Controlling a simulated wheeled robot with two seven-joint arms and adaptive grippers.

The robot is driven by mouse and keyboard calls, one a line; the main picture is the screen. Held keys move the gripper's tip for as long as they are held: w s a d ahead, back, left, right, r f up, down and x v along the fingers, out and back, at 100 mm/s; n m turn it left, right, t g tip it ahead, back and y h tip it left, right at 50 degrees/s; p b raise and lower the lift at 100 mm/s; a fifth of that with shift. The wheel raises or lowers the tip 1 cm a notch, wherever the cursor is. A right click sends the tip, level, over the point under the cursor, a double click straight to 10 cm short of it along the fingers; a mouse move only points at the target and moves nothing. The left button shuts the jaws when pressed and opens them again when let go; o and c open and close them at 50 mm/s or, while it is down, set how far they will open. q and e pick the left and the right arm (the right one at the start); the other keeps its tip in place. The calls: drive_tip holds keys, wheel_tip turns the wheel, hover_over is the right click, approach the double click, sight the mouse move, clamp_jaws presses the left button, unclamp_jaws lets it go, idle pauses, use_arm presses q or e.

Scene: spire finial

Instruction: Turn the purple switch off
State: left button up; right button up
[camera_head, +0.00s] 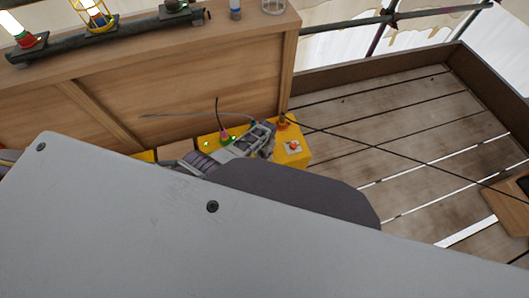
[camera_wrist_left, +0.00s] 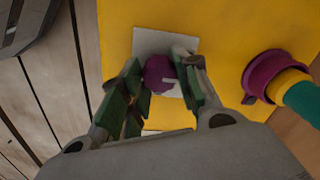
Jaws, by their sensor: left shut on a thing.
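The purple switch (camera_wrist_left: 160,74) is a round knob with a pale mark, on a light square plate (camera_wrist_left: 150,40) on the yellow box (camera_wrist_left: 225,25). In the left wrist view my left gripper (camera_wrist_left: 164,88) has its green-padded fingers on both sides of the knob, shut on it. In the head view my left gripper (camera_head: 264,138) is at the yellow box (camera_head: 303,157), beside the wooden wall. The purple switch is hidden there by the gripper. My right gripper is not in view.
A purple-collared connector with a yellow and teal plug (camera_wrist_left: 275,82) stands close to the right of the gripper. An orange-red knob on a light plate (camera_head: 292,147) is on the box's right end. Cables run from the box.

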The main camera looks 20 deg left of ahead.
use_arm(q)
drive_tip(key=shift+d, duration=0.1)
idle(0.3)
drive_tip(key=o, duration=1)
drive_tip(key=shift+r, duration=0.1)
drive_tip(key=shift+r, duration=0.2)
drive_tip(key=shift+s+d+r, duration=0.1)
drive_tip(key=shift+r, duration=2.75)
drive_tip(key=shift+d+r, duration=0.1)
drive_tip(key=shift+r, duration=2.75)
drive_tip(key=shift+n, duration=0.3)
